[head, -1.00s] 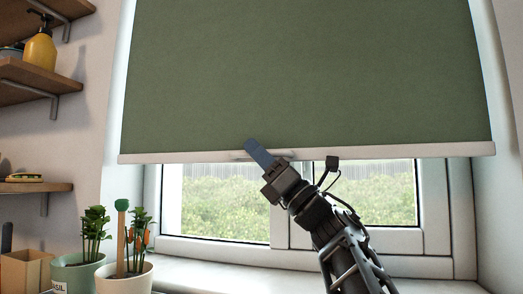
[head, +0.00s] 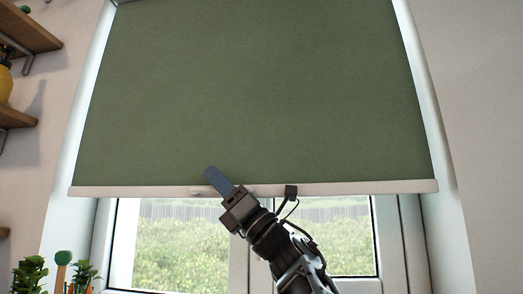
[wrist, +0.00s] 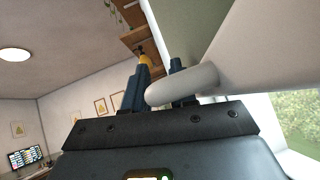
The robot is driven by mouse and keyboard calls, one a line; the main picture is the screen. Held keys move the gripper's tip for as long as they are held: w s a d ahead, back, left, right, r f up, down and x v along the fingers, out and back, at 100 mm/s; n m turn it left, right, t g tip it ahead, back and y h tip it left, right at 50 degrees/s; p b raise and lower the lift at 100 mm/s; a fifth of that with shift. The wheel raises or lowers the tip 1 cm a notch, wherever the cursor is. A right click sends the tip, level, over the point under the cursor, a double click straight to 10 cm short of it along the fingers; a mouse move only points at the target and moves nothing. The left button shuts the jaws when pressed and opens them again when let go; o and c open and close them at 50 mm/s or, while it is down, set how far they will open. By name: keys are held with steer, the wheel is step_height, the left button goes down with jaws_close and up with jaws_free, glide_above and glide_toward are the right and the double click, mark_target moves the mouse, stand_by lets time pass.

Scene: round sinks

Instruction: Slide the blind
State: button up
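The green roller blind (head: 250,90) hangs over the upper window, with a pale bottom rail (head: 370,187). A short pale handle (head: 198,190) sits on the rail left of its middle. My gripper (head: 218,181) is at this handle, its blue fingers pointing up and left in front of the rail. In the wrist view the white handle (wrist: 190,85) crosses in front of the right finger, and its rounded end lies by the gap between the fingers. The fingers stand apart. Contact with the handle cannot be told.
The window (head: 190,240) shows below the rail. Wooden shelves (head: 25,30) are on the wall at left, with a yellow bottle (head: 5,80). Potted plants (head: 30,272) stand at lower left. The wall at right is bare.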

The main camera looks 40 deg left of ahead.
steer(key=o, duration=1)
steer(key=d+r, duration=0.2)
steer(key=d, duration=0.1)
steer(key=w+d+r, duration=0.1)
steer(key=d, duration=0.2)
steer(key=d+r, duration=0.2)
steer(key=d, duration=0.1)
steer(key=shift+w+d+r, duration=0.15)
steer(key=shift+r, duration=0.2)
steer(key=shift+c, duration=0.2)
steer(key=d, duration=0.1)
steer(key=d+r, duration=0.1)
steer(key=d, duration=0.1)
steer(key=shift+w+r+p, duration=0.15)
steer(key=shift+w+p, duration=0.15)
steer(key=c, duration=1)
steer(key=shift+o, duration=0.2)
steer(key=shift+a, duration=0.2)
steer(key=shift+o, duration=0.2)
steer(key=shift+s, duration=0.1)
